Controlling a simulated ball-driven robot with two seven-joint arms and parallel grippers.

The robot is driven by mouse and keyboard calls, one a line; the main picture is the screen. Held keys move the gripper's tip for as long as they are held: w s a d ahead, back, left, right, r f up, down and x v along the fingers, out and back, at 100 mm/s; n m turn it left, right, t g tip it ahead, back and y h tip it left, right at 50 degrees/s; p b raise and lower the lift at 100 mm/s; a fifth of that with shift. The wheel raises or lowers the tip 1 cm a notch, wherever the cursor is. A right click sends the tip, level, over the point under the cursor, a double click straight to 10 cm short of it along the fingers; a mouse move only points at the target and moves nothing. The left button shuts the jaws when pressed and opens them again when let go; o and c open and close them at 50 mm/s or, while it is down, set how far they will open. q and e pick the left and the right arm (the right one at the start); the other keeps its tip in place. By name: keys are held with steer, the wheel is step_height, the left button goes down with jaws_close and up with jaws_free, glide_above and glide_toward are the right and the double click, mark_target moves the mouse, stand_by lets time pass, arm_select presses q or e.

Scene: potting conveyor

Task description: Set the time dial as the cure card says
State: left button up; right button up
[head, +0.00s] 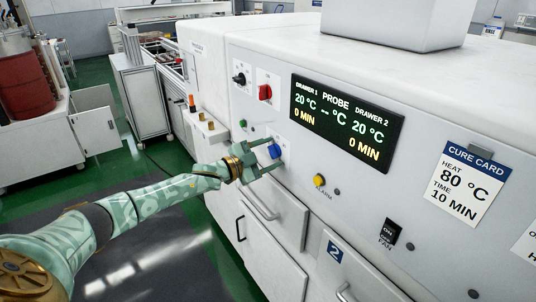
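The blue dial (274,151) is on the front panel of the white oven, below the red knob. My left gripper (268,155) is at the panel with its fingers open, one above and one below the blue dial. Its fingers partly cover the dial's label, so I cannot read the setting. The cure card (465,185) on the right reads heat 80 °C, time 10 min. The display (346,122) shows 20 °C and 0 MIN for both drawers, with dashes for the probe. My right gripper is not in view.
A red knob (265,92) and a black knob (239,79) sit above on the panel. A yellow button (319,181) and a black fan switch (390,234) are to the right. Drawer fronts with handles (262,204) lie just below my gripper.

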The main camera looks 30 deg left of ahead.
arm_select(q)
steer(key=p+v, duration=0.3)
steer(key=v, duration=1.3)
steer(key=shift+s+a, duration=0.1)
steer(key=shift+s, duration=0.05)
